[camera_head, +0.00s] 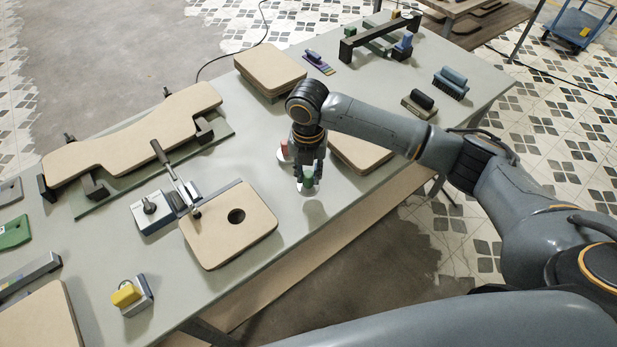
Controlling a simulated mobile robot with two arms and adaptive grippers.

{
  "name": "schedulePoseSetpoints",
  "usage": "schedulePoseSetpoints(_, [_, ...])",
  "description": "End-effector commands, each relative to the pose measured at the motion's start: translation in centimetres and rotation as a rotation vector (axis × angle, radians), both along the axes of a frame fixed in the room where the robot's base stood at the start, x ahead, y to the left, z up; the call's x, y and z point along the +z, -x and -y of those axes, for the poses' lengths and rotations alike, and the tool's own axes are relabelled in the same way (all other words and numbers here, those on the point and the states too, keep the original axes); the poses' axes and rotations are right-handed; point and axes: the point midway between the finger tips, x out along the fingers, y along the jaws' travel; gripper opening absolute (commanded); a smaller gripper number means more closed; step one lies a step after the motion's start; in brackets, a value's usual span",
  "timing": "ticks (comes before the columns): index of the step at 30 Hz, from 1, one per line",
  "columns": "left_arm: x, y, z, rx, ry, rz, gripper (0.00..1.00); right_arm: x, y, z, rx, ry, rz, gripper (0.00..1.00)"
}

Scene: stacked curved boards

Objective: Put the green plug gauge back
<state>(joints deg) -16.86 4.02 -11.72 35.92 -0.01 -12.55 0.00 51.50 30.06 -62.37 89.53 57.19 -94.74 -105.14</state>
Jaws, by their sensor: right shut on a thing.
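My right gripper (307,163) points down over the table, to the right of the board with the hole. It is shut on the green plug gauge (308,173), whose green part shows between the fingers with a pale end below. A shadow lies on the table below it, so the gauge seems to be held just above the surface. A red piece with a pale base (283,153) stands just left of the gripper, partly hidden by it. The tan board (236,250) has a round hole and lies under a toggle clamp (179,187). My left gripper is not in view.
A tan board (363,153) lies close behind the gripper, and stacked boards (269,69) sit further back. A long curved board (130,147) rests on a fixture at left. A yellow-handled block (128,296) is near the front. The table (290,232) is clear in front of the gripper.

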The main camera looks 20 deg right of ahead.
Motion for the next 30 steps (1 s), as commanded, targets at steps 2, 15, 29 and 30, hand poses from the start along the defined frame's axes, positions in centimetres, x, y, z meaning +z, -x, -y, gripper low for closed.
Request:
schedulePoseSetpoints(2, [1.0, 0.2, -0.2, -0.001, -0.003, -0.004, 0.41, -0.9, 0.1, 0.0, -0.002, 0.001, -0.005, 0.00])
schedulePoseSetpoints(15, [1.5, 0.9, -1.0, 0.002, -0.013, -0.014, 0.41, -3.1, 0.0, 0.1, -0.001, 0.001, 0.000, 0.00])
schedulePoseSetpoints(29, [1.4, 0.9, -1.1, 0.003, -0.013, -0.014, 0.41, -3.3, 0.0, 0.1, -0.001, 0.001, 0.000, 0.47])
schedulePoseSetpoints(30, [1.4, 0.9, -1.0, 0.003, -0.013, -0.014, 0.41, -3.3, 0.0, 0.1, -0.001, 0.001, 0.000, 0.47])
